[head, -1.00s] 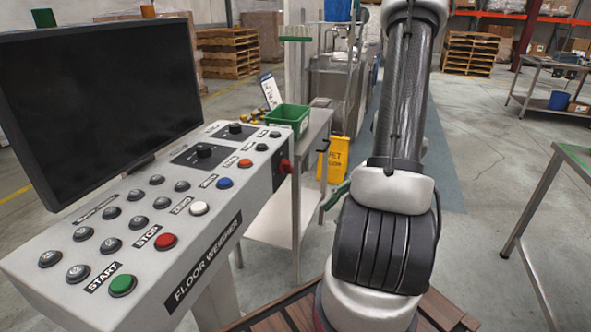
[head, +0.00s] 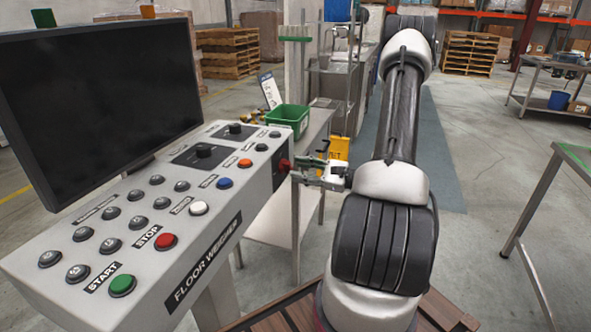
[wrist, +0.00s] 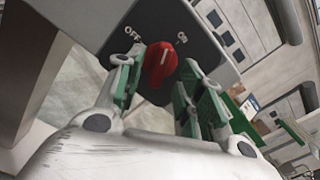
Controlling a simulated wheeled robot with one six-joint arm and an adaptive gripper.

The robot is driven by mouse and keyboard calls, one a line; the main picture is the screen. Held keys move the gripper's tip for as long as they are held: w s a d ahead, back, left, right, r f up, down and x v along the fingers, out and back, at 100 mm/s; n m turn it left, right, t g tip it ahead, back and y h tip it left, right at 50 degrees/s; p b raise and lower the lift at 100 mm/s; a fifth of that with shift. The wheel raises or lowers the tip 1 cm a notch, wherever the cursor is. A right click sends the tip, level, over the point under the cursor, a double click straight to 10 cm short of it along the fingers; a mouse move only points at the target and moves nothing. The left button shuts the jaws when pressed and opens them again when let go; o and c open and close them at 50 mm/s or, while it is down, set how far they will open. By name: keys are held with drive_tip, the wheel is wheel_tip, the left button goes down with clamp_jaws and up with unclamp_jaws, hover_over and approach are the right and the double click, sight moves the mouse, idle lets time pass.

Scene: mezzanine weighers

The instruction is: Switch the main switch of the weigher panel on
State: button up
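The weigher panel (head: 215,235) is a sloped white console labelled FLOOR WEIGHER, at left in the head view. Its red main switch (head: 284,166) sticks out from the dark plate on the right end face. In the wrist view the red knob (wrist: 160,64) sits between the labels OFF and ON. Its pale mark points upward; I cannot tell which label it is set to. My gripper (head: 296,169) is at the switch. Its green-padded fingers are apart, one on each side of the knob, with no clear grip on it.
A black, blank monitor (head: 100,95) stands over the console's several buttons, including green START (head: 122,285) and red STOP (head: 166,241). A green bin (head: 288,117) rests on a table behind. A yellow floor sign (head: 338,150) stands beyond my gripper. Open floor lies to the right.

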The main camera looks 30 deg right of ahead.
drive_tip(key=shift+x, duration=1.05)
clamp_jaws()
drive_tip(key=shift+m, duration=2.8)
unclamp_jaws()
drive_tip(key=shift+s+d, duration=0.1)
